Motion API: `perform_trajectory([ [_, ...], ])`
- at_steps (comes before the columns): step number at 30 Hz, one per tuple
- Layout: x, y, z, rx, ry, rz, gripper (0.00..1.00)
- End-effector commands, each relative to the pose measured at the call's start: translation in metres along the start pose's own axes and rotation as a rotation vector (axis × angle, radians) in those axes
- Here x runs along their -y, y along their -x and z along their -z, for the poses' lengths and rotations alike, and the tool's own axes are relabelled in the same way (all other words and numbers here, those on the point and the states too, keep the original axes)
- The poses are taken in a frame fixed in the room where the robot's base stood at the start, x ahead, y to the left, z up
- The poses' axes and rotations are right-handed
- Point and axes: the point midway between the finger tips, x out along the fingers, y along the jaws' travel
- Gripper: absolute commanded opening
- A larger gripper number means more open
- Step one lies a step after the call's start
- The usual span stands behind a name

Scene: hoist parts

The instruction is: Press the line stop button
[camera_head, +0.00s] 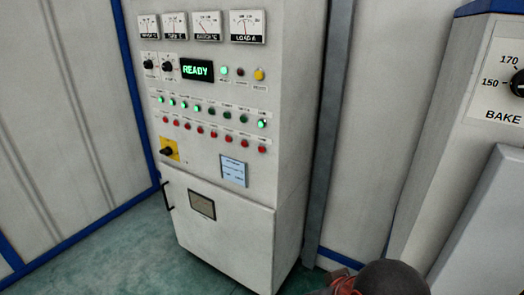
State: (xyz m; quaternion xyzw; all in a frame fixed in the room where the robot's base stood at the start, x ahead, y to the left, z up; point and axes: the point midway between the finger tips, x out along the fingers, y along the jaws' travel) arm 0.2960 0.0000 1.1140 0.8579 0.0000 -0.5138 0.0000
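A white control cabinet (235,130) stands upright in the middle of the head view. Its front has a row of green buttons or lamps (197,107), several of them lit, above a row of red buttons (214,134). A yellow button (259,75) sits at the upper right, beside a lit green lamp (223,71) and a dark one. The labels are too small to read, so I cannot tell which is the line stop button. A display (197,70) reads READY. My gripper is not in view.
A second panel (493,105) with a BAKE dial (518,84) stands at the right. A dark rounded shape (391,279) at the bottom right is unclear. The cabinet's lower door (225,235) is shut. Green floor (110,255) is clear at the lower left.

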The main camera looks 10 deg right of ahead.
Motion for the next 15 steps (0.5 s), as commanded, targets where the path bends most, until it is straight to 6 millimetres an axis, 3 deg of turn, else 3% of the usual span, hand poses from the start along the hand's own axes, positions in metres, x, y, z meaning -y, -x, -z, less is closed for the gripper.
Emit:
perform_trajectory([
  [5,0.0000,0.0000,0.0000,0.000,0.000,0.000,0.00],
  [15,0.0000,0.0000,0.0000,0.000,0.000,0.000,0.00],
])
